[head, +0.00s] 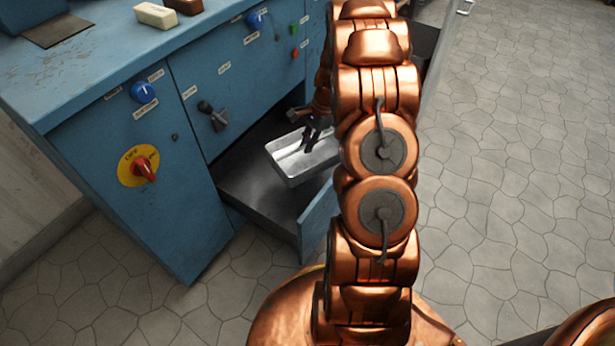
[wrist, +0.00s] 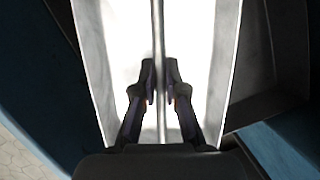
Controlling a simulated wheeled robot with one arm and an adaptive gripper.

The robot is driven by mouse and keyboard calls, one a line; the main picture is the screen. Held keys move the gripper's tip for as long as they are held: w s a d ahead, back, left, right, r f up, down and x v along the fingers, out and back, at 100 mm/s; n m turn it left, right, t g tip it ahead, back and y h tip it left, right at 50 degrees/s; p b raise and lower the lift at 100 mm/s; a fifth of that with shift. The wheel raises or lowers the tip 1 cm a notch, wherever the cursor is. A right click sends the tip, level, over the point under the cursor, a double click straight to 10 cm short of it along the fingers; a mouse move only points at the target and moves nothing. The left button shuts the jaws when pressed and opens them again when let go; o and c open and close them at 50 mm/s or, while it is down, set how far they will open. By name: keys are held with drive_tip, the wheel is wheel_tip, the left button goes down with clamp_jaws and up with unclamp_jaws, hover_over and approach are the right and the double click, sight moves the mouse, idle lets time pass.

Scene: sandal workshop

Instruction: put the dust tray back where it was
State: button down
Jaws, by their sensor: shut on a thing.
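The dust tray (head: 293,176) is a shallow pale metal tray in the head view, in the open drawer (head: 243,180) of the blue machine. I cannot tell whether it rests on the drawer's dark floor or hangs slightly above it. My gripper (head: 311,141) reaches down into the tray from above. In the wrist view my gripper (wrist: 161,72) has its two fingers closed on a thin upright rib along the middle of the tray (wrist: 205,50). My arm hides the tray's right end in the head view.
The drawer's blue front panel (head: 317,215) stands out over the stone floor (head: 500,180). The blue machine (head: 135,165) carries a red rotary switch (head: 143,168), a lever (head: 213,115) and knobs. Two blocks (head: 155,15) lie on its top. The floor to the right is clear.

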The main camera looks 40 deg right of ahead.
wheel_tip(320, 180, down, 15)
drive_tip(key=b, duration=0.4)
drive_tip(key=shift+r, duration=0.1)
drive_tip(key=c, duration=1.2)
unclamp_jaws()
drive_tip(key=shift+r, duration=0.15)
